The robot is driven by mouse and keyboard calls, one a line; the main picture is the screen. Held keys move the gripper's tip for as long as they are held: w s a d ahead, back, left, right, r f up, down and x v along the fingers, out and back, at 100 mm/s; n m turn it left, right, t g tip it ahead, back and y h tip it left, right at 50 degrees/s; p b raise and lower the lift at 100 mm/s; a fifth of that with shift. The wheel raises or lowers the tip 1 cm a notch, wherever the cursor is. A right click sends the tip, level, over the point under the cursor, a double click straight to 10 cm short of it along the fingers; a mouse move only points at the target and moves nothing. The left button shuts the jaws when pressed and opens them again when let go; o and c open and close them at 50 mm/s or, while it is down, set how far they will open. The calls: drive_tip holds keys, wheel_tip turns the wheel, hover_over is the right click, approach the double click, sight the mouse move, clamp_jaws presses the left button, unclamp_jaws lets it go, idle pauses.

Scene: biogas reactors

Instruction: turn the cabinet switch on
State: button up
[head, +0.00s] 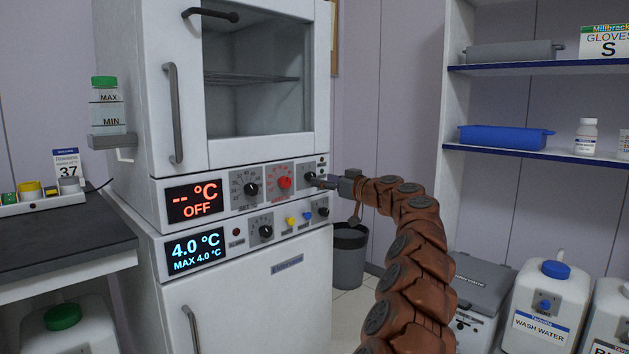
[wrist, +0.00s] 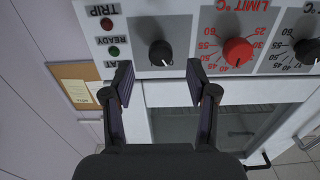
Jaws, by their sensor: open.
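The incubator cabinet's upper panel (head: 236,193) has a red display (head: 194,201) reading "-- °C OFF". At its right end is a black switch knob (head: 310,178), partly covered by my gripper in the head view. In the wrist view, which is upside down, the knob (wrist: 160,53) lies just beyond my gripper's fingertips (wrist: 160,78), roughly centred between them. My gripper (head: 326,182) is open, with one finger to each side and nothing held. The fingers appear short of the knob; contact is not visible.
A red limit dial (wrist: 238,51) sits beside the knob, with a black dial (head: 251,189) further left. The lower panel has a blue display (head: 195,248) reading 4.0 °C and another black knob (head: 323,211). A bin (head: 349,253) stands behind; shelves (head: 545,149) are at right.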

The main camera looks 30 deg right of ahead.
sight(310, 176)
drive_tip(key=shift+x, duration=2.4)
drive_tip(key=shift+c, duration=0.2)
clamp_jaws()
